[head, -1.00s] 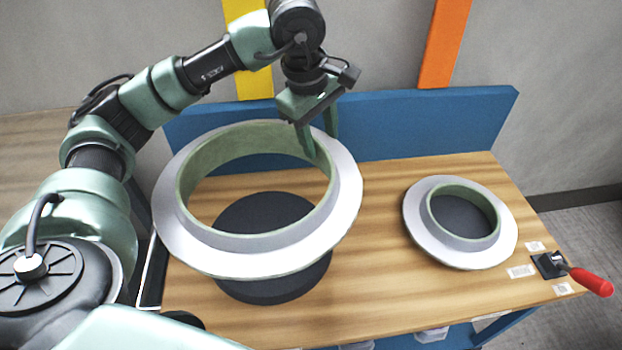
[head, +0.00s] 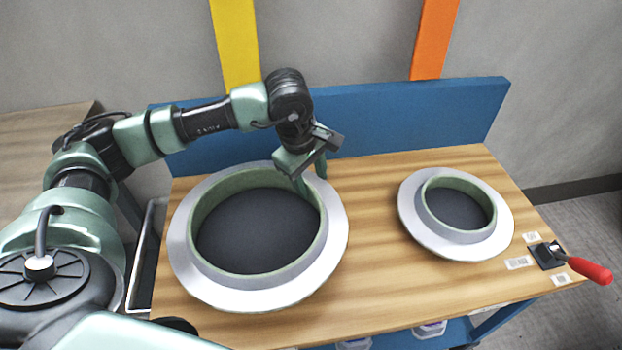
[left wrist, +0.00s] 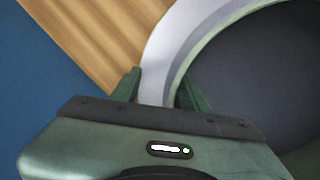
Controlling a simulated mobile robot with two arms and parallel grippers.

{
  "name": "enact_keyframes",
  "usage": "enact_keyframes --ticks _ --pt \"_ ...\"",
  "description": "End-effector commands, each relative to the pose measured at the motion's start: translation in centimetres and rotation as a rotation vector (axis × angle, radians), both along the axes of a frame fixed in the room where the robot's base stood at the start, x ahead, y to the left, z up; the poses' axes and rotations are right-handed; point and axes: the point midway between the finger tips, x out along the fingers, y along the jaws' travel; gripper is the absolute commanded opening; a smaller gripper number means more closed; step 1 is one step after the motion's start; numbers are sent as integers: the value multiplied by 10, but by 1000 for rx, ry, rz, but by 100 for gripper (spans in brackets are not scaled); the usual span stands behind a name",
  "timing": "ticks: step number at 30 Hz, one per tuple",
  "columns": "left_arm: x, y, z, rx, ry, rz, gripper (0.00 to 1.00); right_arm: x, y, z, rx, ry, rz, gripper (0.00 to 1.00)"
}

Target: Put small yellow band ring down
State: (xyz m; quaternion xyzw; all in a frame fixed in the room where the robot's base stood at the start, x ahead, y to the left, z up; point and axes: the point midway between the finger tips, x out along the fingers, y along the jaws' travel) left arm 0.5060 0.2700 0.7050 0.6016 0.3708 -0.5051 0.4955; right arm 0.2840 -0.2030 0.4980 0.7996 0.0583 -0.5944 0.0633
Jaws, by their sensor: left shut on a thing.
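A ring with a wide pale grey flange and a raised, green-lined collar (head: 332,250) is at the left of the table in the head view. It surrounds a dark disc (head: 260,230) that fills its opening. The ring lies level, at or very near the table top; I cannot tell if it touches. My left gripper (head: 313,188) is shut on its far right rim. In the left wrist view the fingers (left wrist: 160,88) straddle the rim (left wrist: 160,60). I see no yellow band on this ring. My right gripper is not in view.
A similar, smaller-looking ring (head: 410,215) sits around a dark disc at the right. A red-handled clamp (head: 590,270) is at the right edge. A blue panel (head: 420,120) runs along the back. Bare wood (head: 375,270) lies between the rings. Yellow and orange strips mark the wall.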

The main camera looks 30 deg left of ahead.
Motion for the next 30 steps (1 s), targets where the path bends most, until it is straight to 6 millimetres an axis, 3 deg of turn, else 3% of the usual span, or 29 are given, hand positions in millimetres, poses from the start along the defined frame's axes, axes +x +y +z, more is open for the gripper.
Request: enact_keyframes --ticks 11,12,14,26,30 --pt "0 0 0 0 -1 1 0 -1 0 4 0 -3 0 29" --pt "0 0 -1 1 0 0 53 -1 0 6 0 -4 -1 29" --pt "0 0 -1 1 0 0 67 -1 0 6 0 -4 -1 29" --pt "0 0 2 1 0 0 67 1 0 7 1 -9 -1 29" --pt "-3 1 23 0 -6 0 67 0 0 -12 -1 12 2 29"
